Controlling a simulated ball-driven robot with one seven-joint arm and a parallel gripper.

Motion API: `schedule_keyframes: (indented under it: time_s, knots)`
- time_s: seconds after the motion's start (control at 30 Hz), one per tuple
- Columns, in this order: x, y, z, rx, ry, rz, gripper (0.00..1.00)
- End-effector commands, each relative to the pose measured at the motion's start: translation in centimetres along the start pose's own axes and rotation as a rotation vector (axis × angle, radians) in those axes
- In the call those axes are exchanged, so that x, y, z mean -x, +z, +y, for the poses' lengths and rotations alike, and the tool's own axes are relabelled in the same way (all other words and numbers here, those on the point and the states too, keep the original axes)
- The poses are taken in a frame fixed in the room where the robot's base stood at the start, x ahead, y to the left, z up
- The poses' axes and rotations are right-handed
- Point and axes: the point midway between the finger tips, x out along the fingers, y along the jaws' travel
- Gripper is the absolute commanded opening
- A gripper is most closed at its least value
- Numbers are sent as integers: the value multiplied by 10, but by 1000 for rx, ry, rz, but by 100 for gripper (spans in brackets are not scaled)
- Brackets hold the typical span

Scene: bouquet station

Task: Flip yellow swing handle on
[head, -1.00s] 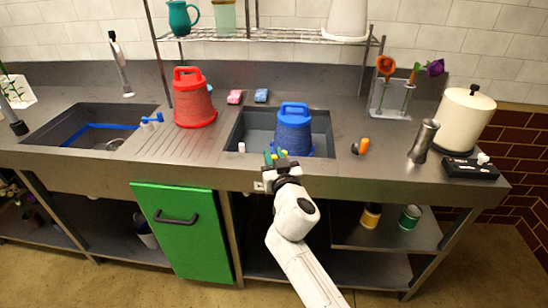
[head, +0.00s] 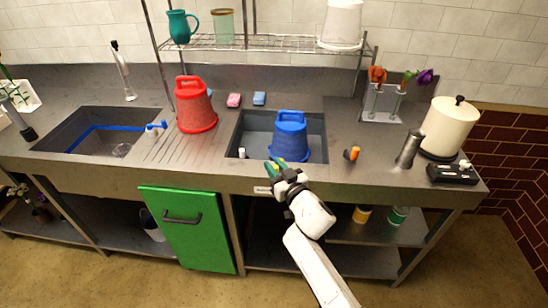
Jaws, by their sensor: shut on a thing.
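My gripper (head: 273,164) has green fingers and is at the front rim of the right sink (head: 318,125). It is shut, with its fingertips just left of and in front of the blue bucket (head: 290,138). The yellow swing handle is very small here and mostly hidden at my fingertips, where the jaws are closed on it. I cannot make out its exact angle. A small white knob (head: 241,153) stands in the sink's left front corner, left of my fingers.
The blue bucket stands in the right sink close to my gripper. A red bucket (head: 195,106) stands on the drainboard. An orange-topped item (head: 353,154) and a steel cylinder (head: 409,150) stand on the counter at right. A green cabinet door (head: 190,240) is below.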

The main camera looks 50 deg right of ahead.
Motion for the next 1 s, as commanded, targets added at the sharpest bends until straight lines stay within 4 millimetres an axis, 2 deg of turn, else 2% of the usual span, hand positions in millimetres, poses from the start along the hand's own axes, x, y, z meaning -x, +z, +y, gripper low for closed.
schedule_keyframes:
  time_s: [0.5, 0.53, 0.7, 1.0]
  knots:
    - [4, 3, 3, -4, -17, 0, 0]
    - [4, 3, 3, -4, -17, 0, 26]
    - [4, 2, 3, -4, -17, 2, 43]
    - [6, 0, 3, -3, -18, 3, 43]
